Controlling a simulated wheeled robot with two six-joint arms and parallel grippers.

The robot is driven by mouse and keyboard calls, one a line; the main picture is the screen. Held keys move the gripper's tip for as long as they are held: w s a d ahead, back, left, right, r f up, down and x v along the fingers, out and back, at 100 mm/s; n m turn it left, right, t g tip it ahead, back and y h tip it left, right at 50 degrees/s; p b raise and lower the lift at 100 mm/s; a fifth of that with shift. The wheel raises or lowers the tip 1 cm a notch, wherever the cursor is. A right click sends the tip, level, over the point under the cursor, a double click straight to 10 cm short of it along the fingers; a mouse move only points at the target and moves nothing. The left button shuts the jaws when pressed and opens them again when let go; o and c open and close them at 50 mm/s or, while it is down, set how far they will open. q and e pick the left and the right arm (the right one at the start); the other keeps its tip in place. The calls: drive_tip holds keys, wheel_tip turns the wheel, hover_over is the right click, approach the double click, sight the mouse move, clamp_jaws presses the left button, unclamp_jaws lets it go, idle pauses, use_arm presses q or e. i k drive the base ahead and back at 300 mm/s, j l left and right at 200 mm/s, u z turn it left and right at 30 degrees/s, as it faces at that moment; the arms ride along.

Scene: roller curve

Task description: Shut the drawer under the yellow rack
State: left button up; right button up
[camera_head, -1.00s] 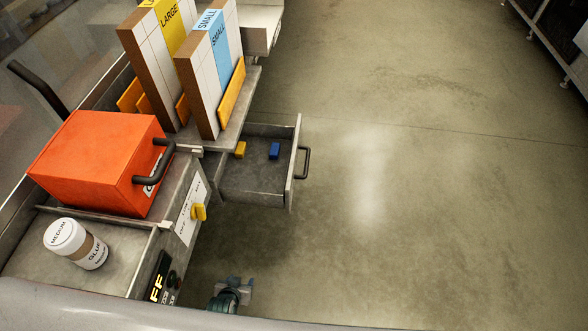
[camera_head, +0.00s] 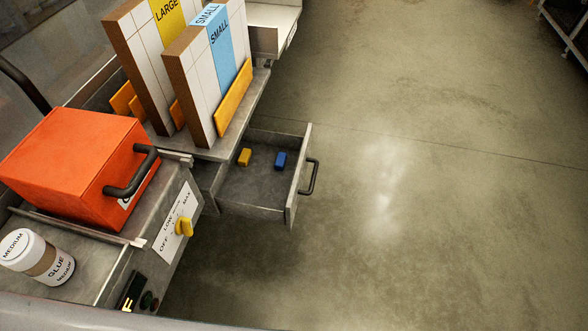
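The drawer (camera_head: 256,213) is pulled out to the right from under the rack. Its front carries a dark bar handle (camera_head: 313,177). A small yellow block (camera_head: 244,157) and a small blue block (camera_head: 280,160) lie inside it. The yellow rack (camera_head: 235,97) stands above the drawer and holds upright white tile boxes labelled LARGE (camera_head: 128,50) and SMALL (camera_head: 191,75). Neither of my grippers is in view now.
An orange box (camera_head: 65,160) with a dark handle stands on the bench at left. A glue cup (camera_head: 38,258) is at the lower left. A yellow switch knob (camera_head: 185,226) sticks out of the bench front. The floor (camera_head: 430,210) at right is clear.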

sight(256, 190)
drive_tip(key=i+l+u, duration=0.5)
drive_tip(key=l, duration=0.15)
drive_tip(key=i+l+u, duration=0.2)
drive_tip(key=l, duration=0.15)
